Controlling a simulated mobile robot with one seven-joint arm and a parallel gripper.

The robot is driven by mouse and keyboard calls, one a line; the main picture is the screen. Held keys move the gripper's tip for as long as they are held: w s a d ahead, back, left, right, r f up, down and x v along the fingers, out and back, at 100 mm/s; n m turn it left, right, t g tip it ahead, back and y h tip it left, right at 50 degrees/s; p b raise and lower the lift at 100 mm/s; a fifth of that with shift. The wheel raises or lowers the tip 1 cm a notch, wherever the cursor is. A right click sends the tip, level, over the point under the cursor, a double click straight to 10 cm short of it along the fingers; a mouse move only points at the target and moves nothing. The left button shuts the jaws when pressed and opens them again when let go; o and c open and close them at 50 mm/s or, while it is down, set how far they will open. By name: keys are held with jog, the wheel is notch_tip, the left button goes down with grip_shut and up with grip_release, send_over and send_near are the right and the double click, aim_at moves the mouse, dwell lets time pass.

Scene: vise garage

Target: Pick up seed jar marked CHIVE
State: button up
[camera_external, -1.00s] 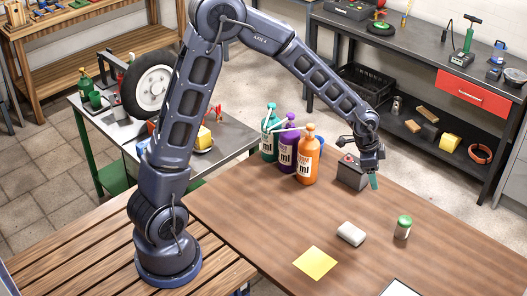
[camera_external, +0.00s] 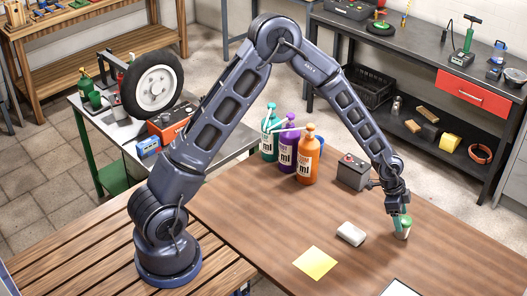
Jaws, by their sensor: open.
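A small jar with a green lid and a pale body (camera_external: 404,233) stands upright on the brown table toward the right. Its marking is too small to read. My gripper (camera_external: 400,222) is at the jar, reaching down from above with its green fingertips near the lid. The jaws are open, and the fingers partly cover the jar's left side and lid. I cannot tell whether they touch the jar.
A dark battery-like box (camera_external: 353,173) and green, purple and orange pump bottles (camera_external: 308,160) stand behind. The table's right front is mostly clear.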

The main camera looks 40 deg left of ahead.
aim_at(407, 237)
jog(key=shift+x, duration=3.05)
jog(key=shift+w+d+r, duration=0.1)
jog(key=c, duration=1.1)
jog(key=shift+r, duration=0.1)
